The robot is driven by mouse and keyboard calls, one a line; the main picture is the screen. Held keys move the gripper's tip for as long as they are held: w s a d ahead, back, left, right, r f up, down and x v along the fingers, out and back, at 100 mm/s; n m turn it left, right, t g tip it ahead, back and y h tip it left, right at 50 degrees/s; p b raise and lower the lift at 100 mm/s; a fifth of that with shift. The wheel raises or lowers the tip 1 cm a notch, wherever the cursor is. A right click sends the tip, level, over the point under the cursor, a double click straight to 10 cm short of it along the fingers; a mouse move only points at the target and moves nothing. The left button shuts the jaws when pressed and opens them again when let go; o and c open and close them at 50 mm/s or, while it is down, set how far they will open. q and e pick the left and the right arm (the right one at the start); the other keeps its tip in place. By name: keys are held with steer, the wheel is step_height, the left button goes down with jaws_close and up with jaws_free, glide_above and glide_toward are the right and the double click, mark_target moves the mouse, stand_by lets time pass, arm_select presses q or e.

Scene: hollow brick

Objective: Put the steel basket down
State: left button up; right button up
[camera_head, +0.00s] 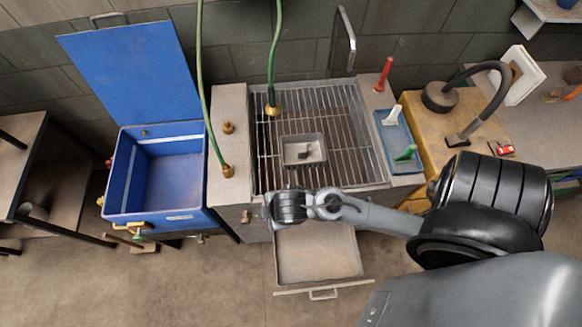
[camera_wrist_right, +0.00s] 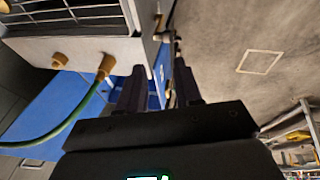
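A small rectangular steel container (camera_head: 290,158), the only basket-like thing I see, sits on the wire grate (camera_head: 345,172) of the grey block unit. A dark piece shows inside it. My right gripper (camera_head: 268,208) is at the front edge of the unit, below and left of the container in the head view, apart from it. In the right wrist view its two dark fingers (camera_wrist_right: 158,80) are spread with a gap between them, and I see no basket held there. The container is not clearly seen in that view. My left gripper is not in view.
A blue bin (camera_head: 185,175) with its lid up stands left of the unit. A pulled-out tray (camera_head: 318,262) lies below the front. Green hoses (camera_head: 203,95) hang at the left and over the grate. A blue tray (camera_head: 392,135) with brushes sits at the right.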

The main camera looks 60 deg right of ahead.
steer(key=s+d+r+m, duration=0.1)
steer(key=s+r+m, duration=0.2)
steer(key=s+m, duration=0.3)
steer(key=shift+d+r+m+g+y, duration=0.2)
steer(key=shift+d+m+g+y, duration=0.1)
steer(key=shift+d+g, duration=0.1)
steer(key=shift+r, duration=0.1)
